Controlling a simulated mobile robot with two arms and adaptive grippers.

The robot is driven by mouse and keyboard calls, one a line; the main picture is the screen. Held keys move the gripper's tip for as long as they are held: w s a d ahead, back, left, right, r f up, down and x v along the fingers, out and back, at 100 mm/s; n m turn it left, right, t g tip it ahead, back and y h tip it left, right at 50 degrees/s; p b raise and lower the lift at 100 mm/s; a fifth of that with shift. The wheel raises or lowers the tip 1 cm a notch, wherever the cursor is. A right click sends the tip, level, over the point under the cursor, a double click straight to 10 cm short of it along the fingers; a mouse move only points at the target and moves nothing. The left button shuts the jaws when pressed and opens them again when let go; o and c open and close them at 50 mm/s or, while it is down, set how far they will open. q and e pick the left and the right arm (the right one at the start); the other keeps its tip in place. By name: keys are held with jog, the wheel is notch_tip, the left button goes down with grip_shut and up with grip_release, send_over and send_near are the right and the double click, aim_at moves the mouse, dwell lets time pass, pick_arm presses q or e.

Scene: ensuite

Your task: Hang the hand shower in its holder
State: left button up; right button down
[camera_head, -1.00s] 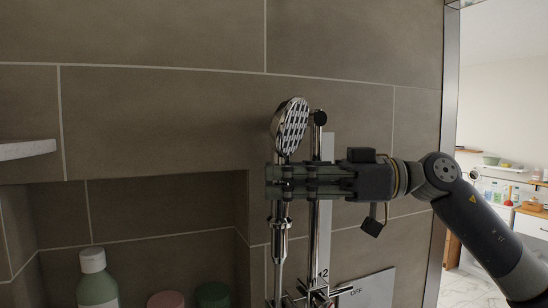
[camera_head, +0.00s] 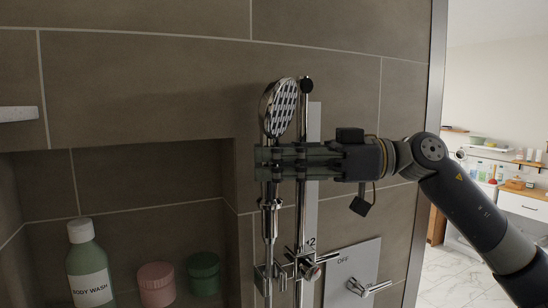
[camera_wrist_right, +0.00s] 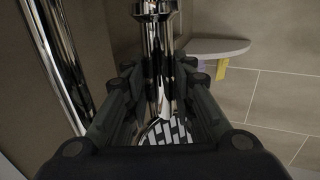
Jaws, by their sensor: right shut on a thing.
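The chrome hand shower (camera_head: 281,108) is upright, its round patterned head at the top. My right gripper (camera_head: 266,162) is shut on its handle just below the head. The wrist view shows the chrome handle (camera_wrist_right: 157,40) between the fingers (camera_wrist_right: 160,75), with part of the head's face near the bottom. The handle's lower end and a chrome hose hang below the gripper. The chrome holder (camera_head: 263,271) is on the rail, below the handle's lower end and nearly in line with it. I cannot tell whether the hose passes through the holder. My left gripper is not in view.
The vertical rail (camera_head: 302,215) stands just right of the hand shower. A control plate (camera_head: 352,262) with a lever is at lower right. A wall niche at left holds a body wash bottle (camera_head: 89,268), a pink jar (camera_head: 156,284) and a green jar (camera_head: 204,273).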

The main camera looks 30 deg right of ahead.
aim_at(275, 228)
jog(key=shift+w+f+b, duration=0.2)
jog(key=shift+f+b, duration=0.25)
jog(key=shift+f, duration=0.45)
jog(key=shift+f+b, duration=2.9)
jog(key=shift+f, duration=1.5)
jog(key=shift+s, duration=0.1)
jog(key=c, duration=1.3)
grip_release()
jog(key=shift+s, duration=0.15)
jog(key=shift+f, duration=0.1)
